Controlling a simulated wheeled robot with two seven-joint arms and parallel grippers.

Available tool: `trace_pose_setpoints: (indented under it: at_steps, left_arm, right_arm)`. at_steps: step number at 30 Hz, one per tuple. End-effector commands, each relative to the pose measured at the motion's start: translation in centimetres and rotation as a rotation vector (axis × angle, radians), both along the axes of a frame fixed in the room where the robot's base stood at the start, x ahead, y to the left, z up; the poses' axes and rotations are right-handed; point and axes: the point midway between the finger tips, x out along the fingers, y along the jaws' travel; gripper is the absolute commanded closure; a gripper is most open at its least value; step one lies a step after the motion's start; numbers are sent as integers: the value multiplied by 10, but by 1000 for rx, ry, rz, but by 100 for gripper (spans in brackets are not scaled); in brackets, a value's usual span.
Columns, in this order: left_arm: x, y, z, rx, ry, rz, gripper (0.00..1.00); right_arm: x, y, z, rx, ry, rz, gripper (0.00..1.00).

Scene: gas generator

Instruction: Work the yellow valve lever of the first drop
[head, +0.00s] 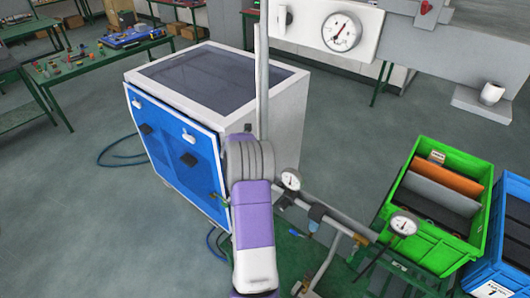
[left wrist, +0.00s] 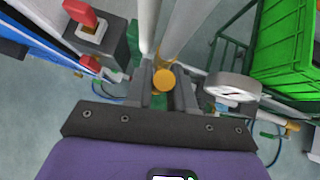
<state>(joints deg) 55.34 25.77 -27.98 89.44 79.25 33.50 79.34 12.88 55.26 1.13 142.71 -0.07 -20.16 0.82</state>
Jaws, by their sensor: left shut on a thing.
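In the left wrist view, the yellow valve lever (left wrist: 164,79) shows as a rounded yellow end between my two dark finger pads. My left gripper (left wrist: 163,88) is shut on it, close in front of the grey pipes. In the head view, my purple and white arm stands in the middle and hides the gripper and this lever. A second yellow piece (left wrist: 292,125) sits on the pipework at the right of the left wrist view. A small yellow fitting (head: 360,240) shows on the pipe in the head view. My right gripper is in neither view.
Round gauges (head: 291,179) and (head: 403,224) stand on the pipework right of my arm. A blue-fronted cabinet (head: 172,142) is close on the left. A green crate (head: 415,240) and a blue crate (head: 490,275) stand at right. A red knob (left wrist: 80,12) is near the gripper.

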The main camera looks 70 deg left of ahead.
Motion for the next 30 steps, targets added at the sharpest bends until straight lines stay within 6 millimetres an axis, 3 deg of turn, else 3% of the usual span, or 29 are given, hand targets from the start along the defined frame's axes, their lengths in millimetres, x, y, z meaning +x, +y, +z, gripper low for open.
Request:
trace_pose_setpoints:
  at_steps: [11,12,15,24,30]
  left_arm:
    - [-1,1,0,-2,-2,6,100]
    - [-1,1,0,-2,-2,6,71]
    - [-1,1,0,-2,0,5,56]
    - [-2,0,1,-2,-1,4,56]
    - [-14,-9,18,0,-4,5,56]
  right_arm:
    - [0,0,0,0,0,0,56]
    - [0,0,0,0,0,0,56]
    - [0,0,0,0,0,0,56]
    - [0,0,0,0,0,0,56]
    - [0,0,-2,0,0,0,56]
